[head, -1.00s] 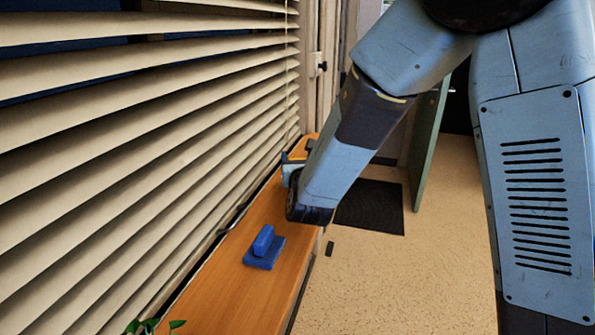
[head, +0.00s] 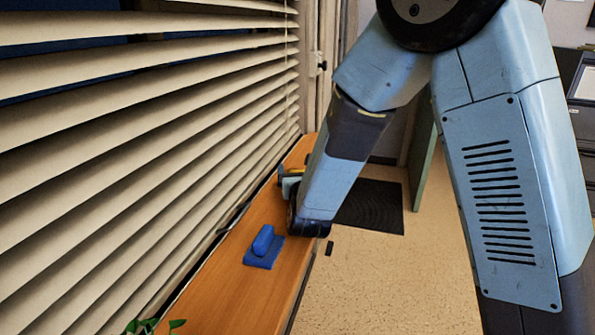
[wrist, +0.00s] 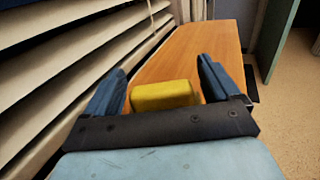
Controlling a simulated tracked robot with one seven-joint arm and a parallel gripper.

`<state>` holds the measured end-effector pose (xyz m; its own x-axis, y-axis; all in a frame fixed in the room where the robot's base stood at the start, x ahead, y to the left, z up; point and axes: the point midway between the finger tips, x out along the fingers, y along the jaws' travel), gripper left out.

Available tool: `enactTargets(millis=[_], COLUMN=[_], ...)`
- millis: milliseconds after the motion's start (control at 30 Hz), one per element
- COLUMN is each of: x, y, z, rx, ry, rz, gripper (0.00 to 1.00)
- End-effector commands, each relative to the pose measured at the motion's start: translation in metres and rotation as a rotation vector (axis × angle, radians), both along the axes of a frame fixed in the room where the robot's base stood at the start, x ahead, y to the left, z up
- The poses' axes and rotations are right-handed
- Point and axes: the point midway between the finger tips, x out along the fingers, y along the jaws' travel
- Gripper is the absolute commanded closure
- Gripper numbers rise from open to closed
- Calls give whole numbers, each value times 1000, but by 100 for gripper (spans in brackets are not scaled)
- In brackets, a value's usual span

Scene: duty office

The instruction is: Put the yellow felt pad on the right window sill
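The yellow felt pad (wrist: 165,95) shows in the wrist view as a yellow block between the two blue fingers of my gripper (wrist: 166,84). The fingers stand apart, with a gap between the pad and the left finger. The pad's lower part is hidden behind the gripper's dark crossbar, so I cannot tell whether it touches the wood. The orange-brown wooden window sill (head: 235,295) runs under the blinds, and the wrist view shows its far part (wrist: 205,45) beyond the pad. In the head view my gripper (head: 289,180) is low over the sill's far part, mostly hidden by my arm.
A blue block on a flat blue base (head: 264,247) sits on the sill nearer the head camera. Slatted blinds (head: 150,130) line the sill's left side. Green leaves (head: 150,326) show at the bottom edge. A dark mat (head: 370,207) lies on the floor to the right.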

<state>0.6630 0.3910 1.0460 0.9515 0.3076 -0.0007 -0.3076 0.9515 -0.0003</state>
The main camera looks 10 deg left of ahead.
Motion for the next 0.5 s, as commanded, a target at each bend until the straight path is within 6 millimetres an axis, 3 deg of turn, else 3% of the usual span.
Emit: enactTargets(millis=[333,500], x=[-1,-19], y=[0,-6], z=[2,2], rx=[0,0], ry=[1,1], rz=[0,2], gripper=[7,7])
